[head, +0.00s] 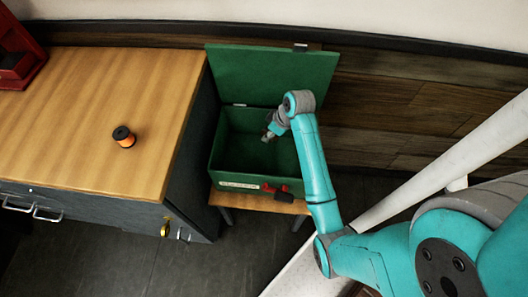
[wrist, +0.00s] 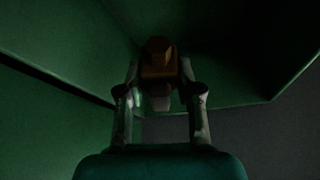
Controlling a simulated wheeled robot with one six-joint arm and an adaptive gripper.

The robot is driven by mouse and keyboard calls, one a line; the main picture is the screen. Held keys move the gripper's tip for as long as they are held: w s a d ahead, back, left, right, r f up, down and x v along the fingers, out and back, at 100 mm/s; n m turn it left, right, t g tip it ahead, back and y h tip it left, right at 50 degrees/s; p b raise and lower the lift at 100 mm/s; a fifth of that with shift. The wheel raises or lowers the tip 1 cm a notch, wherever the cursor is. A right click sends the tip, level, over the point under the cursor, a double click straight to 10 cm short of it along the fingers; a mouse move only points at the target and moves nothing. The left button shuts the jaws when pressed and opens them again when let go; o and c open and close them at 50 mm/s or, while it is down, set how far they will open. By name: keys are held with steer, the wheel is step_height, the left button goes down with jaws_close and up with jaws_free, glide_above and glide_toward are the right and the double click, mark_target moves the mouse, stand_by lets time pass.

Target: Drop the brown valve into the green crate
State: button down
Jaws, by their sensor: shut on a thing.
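The brown valve (wrist: 158,60) shows in the wrist view between the two fingers of my gripper (wrist: 160,80), which are shut on it. The green crate (head: 240,178) stands with its lid (head: 260,72) raised at the back. In the head view my gripper (head: 268,135) points down into the crate's open top; how deep it is cannot be told. The valve is too small and dark to make out there. In the wrist view, dim green crate walls (wrist: 50,40) surround the fingers.
A wooden-topped workbench (head: 80,110) stands left of the crate, with an orange and black part (head: 124,137) on it. A red bin (head: 15,60) sits at its far left. The crate rests on a low wooden stand (head: 225,200) near the wall.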

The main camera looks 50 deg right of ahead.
steer(key=c, duration=0.7)
jaws_free()
steer(key=shift+r, duration=0.1)
steer(key=v, duration=1.1)
steer(key=shift+s+r, duration=0.25)
steer(key=shift+r, duration=0.1)
steer(key=shift+f, duration=0.1)
